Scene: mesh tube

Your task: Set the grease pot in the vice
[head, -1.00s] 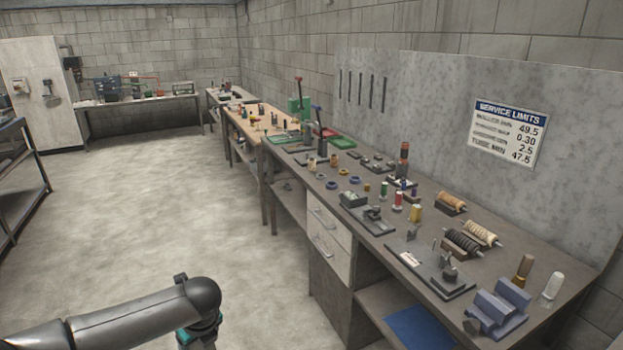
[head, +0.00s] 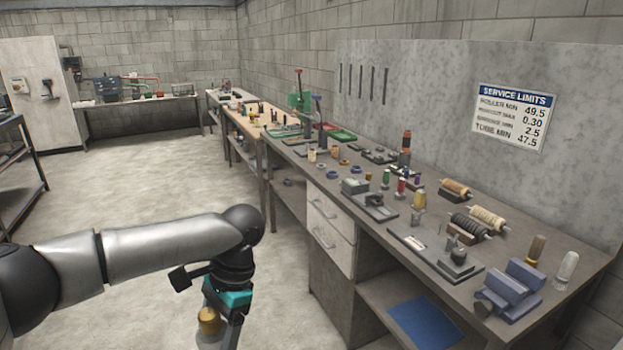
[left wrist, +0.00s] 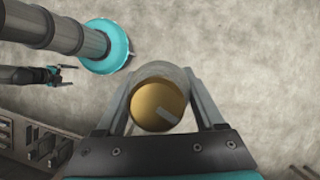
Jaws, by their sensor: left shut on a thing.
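The grease pot, a gold-topped cylinder (head: 209,320), hangs in my left gripper (head: 220,325) over open floor, left of the bench. In the left wrist view the round gold top (left wrist: 157,106) sits between the two fingers of my left gripper (left wrist: 160,80), which is shut on it. The vice (head: 508,291) is a blue block with raised jaws at the near right end of the bench, well apart from the pot. What looks like my right gripper (left wrist: 62,76) shows small at the left of the left wrist view, fingers apart and empty.
The long bench (head: 395,265) runs along the wall. Near the vice stand a white-topped bottle (head: 566,270), a brown-handled item (head: 535,249) and a dark fixture plate (head: 436,258). Rollers (head: 487,219) lie behind. A blue sheet (head: 424,327) lies on the lower shelf. The floor is clear.

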